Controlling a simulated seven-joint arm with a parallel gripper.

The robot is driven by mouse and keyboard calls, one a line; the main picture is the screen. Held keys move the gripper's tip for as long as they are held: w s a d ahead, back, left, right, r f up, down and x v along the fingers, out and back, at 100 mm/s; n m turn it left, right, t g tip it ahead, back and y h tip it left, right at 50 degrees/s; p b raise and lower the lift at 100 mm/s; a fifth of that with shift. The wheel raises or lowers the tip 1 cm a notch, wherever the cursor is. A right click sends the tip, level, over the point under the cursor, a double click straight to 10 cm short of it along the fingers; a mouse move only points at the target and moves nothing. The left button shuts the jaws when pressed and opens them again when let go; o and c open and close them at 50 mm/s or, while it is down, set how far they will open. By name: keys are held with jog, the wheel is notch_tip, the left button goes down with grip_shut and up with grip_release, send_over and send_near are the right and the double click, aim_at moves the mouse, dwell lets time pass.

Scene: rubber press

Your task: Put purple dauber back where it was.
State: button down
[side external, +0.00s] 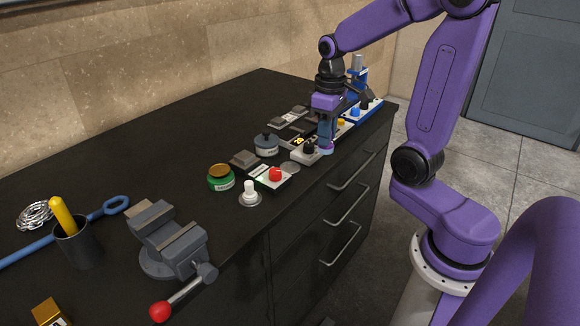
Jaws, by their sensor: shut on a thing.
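My gripper (326,138) points down over the right part of the dark bench, near its front edge. It is shut on a small dauber (326,149) with a purple and bluish lower part, just below the fingers. The fingers hide most of the dauber. It is upright beside a pale block with a black knob (308,148). I cannot tell whether its bottom touches the bench. A flat grey disc (289,167) lies on the bench to the left of it.
A white block with a red knob (275,174), a white knob (250,195), a green jar (221,178) and a grey round pot (266,144) stand nearby. A blue press (356,80) stands behind my gripper. A vise (172,240) is at the front left.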

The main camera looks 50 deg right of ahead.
jog(key=w+d+f, duration=0.1)
jog(key=w+f, duration=0.2)
jog(key=w, duration=0.1)
jog(key=w+d+f, duration=0.1)
jog(key=w+f, duration=0.2)
jog(key=w, duration=0.1)
jog(key=w+d+f, duration=0.1)
jog(key=w+f, duration=0.2)
jog(key=w, duration=0.1)
jog(key=shift+w+f, duration=0.1)
jog(key=shift+w, duration=0.3)
jog(key=shift+w+d+f, duration=0.1)
jog(key=shift+w+f, duration=0.05)
jog(key=shift+f, duration=0.05)
jog(key=shift+w+f, duration=0.15)
jog(key=shift+f, duration=1.55)
jog(key=shift+f, duration=0.1)
jog(key=c, duration=1)
grip_release()
jog(key=shift+o, duration=0.2)
